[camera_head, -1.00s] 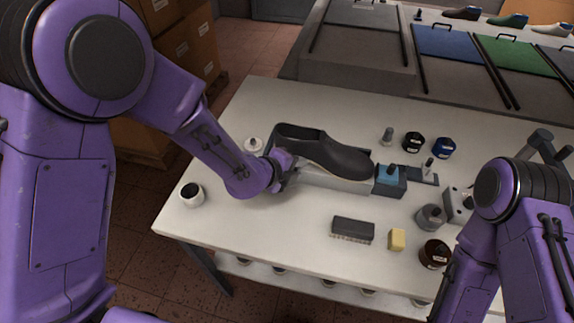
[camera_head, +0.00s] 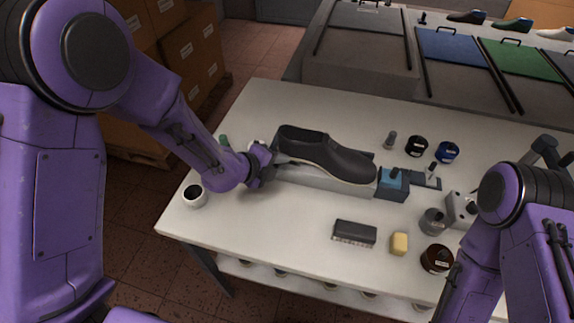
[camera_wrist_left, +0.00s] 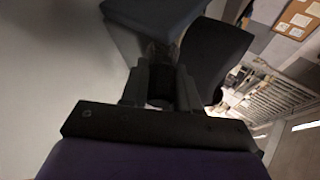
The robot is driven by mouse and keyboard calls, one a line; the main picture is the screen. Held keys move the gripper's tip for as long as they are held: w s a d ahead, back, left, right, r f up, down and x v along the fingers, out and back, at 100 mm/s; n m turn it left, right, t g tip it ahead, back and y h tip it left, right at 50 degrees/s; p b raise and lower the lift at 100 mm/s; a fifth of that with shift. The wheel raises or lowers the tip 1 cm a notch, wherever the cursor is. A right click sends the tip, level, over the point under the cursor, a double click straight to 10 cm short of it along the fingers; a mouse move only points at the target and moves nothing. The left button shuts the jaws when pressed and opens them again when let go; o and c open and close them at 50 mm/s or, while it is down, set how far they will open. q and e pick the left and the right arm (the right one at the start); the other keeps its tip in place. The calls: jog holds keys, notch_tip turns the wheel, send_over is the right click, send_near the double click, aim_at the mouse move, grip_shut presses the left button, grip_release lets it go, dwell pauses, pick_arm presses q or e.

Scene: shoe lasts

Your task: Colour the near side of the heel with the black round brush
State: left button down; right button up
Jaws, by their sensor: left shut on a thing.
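A dark shoe (camera_head: 325,158) lies along a pale grey stand on the white table, with its heel end on the left and its toe on the right. My left gripper (camera_head: 262,165) is at the heel end, close to the shoe's near side.
A white cup (camera_head: 194,196) stands at the table's left edge. A bristle brush (camera_head: 355,232), a yellow block (camera_head: 399,243) and a brown jar (camera_head: 437,259) sit in front. A black jar (camera_head: 416,146) and a blue jar (camera_head: 446,152) stand behind the toe. The front left table is clear.

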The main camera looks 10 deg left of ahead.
pick_arm(q)
jog(key=shift+a, duration=0.2)
jog(key=shift+d, duration=0.1)
jog(key=shift+s+f, duration=0.1)
jog(key=shift+s, duration=0.25)
jog(key=shift+s+a+b, duration=0.15)
jog(key=shift+s+b, duration=0.1)
jog(key=shift+s, duration=1.1)
jog(key=shift+s+a+b, duration=0.15)
jog(key=shift+s+b, duration=0.05)
jog(key=shift+s, duration=1.1)
jog(key=shift+s+a, duration=0.15)
jog(key=shift+s, duration=1.4)
jog(key=shift+w+b, duration=0.1)
jog(key=shift+b, duration=0.2)
